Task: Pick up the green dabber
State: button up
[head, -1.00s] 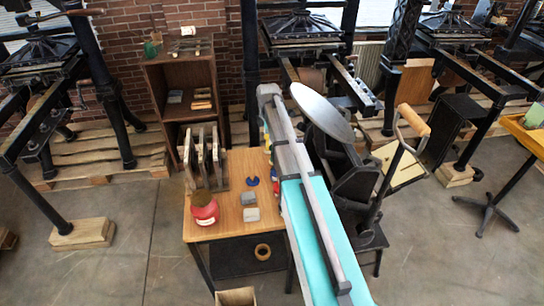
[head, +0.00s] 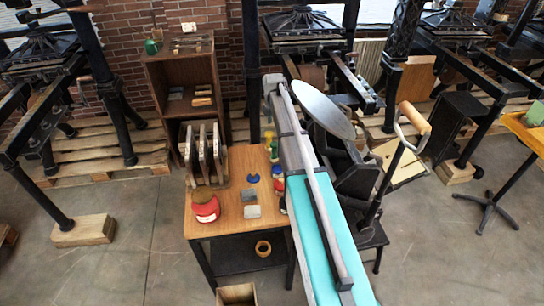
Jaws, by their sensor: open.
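A small green thing (head: 272,149) stands at the back right of the wooden table (head: 228,226), and I take it for the green dabber. It is small in the picture and close to the long teal and grey part that crosses the view, so its exact shape is hard to tell. A blue piece (head: 277,171) stands just in front of it. A second green object (head: 151,46) sits on top of the brown shelf unit at the upper left; I cannot tell clearly what it is. I cannot make out my gripper in this view.
On the table are a wooden rack (head: 204,157), a red pot-like object (head: 206,211), a small blue knob (head: 253,178) and grey blocks (head: 251,211). A press with a round disc (head: 322,108) stands right of the table.

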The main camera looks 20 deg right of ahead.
aim_at(273, 143)
jog(key=shift+f+b, duration=3.85)
jog(key=shift+f, duration=0.2)
jog(key=shift+d+f+b, duration=0.1)
jog(key=shift+f+b, duration=2.5)
jog(key=c, duration=1)
